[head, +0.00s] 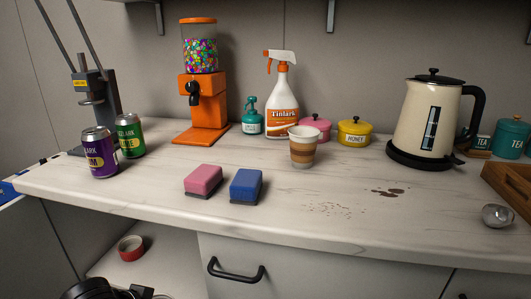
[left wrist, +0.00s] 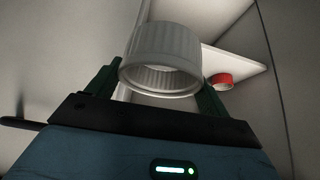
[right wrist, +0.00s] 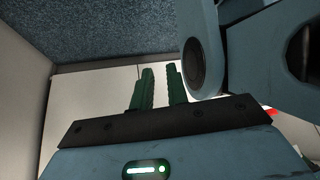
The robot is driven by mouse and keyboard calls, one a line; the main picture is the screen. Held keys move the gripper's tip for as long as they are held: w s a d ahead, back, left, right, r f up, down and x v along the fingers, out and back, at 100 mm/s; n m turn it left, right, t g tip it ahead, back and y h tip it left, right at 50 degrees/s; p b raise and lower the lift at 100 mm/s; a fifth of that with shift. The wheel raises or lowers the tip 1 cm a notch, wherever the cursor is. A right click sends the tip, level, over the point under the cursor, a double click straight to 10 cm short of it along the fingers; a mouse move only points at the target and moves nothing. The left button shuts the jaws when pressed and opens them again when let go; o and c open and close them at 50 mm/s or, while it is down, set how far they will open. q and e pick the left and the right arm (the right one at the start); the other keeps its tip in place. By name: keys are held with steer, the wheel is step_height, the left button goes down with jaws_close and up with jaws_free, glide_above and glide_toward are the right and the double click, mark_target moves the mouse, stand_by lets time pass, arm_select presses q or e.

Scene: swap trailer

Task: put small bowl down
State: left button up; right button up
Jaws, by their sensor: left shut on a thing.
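The small bowl (left wrist: 160,60) is white with ribbed sides and shows in the left wrist view. My left gripper (left wrist: 160,78) is shut on it, one finger on each side, and its hollow side faces the camera. I cannot make out the bowl in the head view. My right gripper (right wrist: 161,88) has its fingers a narrow gap apart with nothing between them.
The counter (head: 250,225) above holds cans, sponges, a paper cup and a kettle. Its front middle is mostly clear, with crumbs and a brown stain.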

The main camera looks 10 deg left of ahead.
arm_select(q)
steer(key=s+d+r, duration=0.6)
steer(key=r, duration=0.3)
step_height(320, 180, up, 24)
steer(key=p, duration=2.5)
steer(key=shift+w+r, duration=0.2)
steer(key=shift+w, duration=0.1)
arm_select(e)
steer(key=w+r+t, duration=0.1)
steer(key=w+r, duration=0.2)
steer(key=r, duration=0.9)
steer(key=w+r+t, duration=0.1)
steer(key=w+r, duration=0.2)
steer(key=r, duration=0.9)
steer(key=shift+a+r+t, duration=0.25)
steer(key=shift+r+t, duration=0.05)
steer(key=shift+t, duration=0.1)
steer(key=shift+w+d, duration=0.1)
steer(key=shift+d, duration=0.1)
